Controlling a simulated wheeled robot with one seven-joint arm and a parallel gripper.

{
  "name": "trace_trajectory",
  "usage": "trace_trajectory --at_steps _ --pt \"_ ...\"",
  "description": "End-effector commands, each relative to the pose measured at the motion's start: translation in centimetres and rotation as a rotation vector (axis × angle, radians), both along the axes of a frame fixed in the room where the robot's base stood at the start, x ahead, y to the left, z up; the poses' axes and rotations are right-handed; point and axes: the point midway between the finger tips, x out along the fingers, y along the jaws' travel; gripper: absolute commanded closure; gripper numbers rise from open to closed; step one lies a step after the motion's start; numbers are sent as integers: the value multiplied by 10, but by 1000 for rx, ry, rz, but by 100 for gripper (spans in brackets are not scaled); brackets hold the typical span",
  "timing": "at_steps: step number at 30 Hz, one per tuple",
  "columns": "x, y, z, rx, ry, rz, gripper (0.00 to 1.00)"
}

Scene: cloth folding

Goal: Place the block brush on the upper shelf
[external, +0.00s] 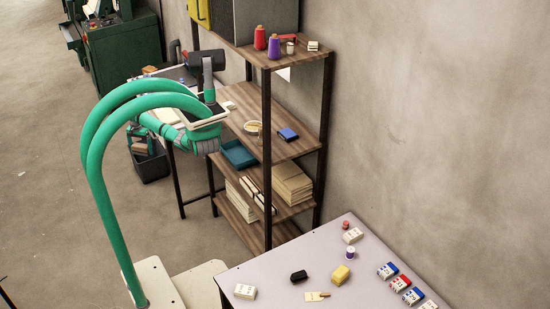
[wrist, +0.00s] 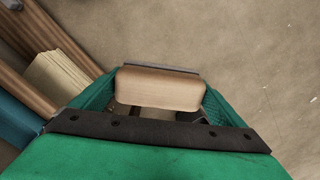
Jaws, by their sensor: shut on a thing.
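In the wrist view, the block brush (wrist: 160,88) shows as a pale wooden block with rounded ends. My gripper (wrist: 158,100) is shut on it, with a green finger at each end. Its bristles cannot be made out. The brush is held off to the side of the shelf unit, with floor beyond it. In the external view, my arm stands in front of the shelf unit, and the brush and fingertips cannot be made out. The top shelf (external: 311,57) is brown wood and carries red and purple spools. The board below it (external: 283,146) also has free wood.
A blue box (external: 288,134) and a cream roll (external: 252,127) lie on the board below the top one. A teal tray (external: 238,153) and stacked pale boards (external: 293,182) sit lower. Dark posts (external: 266,160) bound the unit. A table (external: 262,271) with small items stands in front.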

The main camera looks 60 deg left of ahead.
Motion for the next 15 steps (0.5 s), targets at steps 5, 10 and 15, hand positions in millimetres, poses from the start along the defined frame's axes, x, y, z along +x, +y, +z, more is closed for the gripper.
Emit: trace_trajectory --at_steps 5,10,15 --pt "13 11 80 10 -3 54 31" --pt "32 4 150 9 -7 112 31" --pt "63 -23 215 9 -9 168 31"
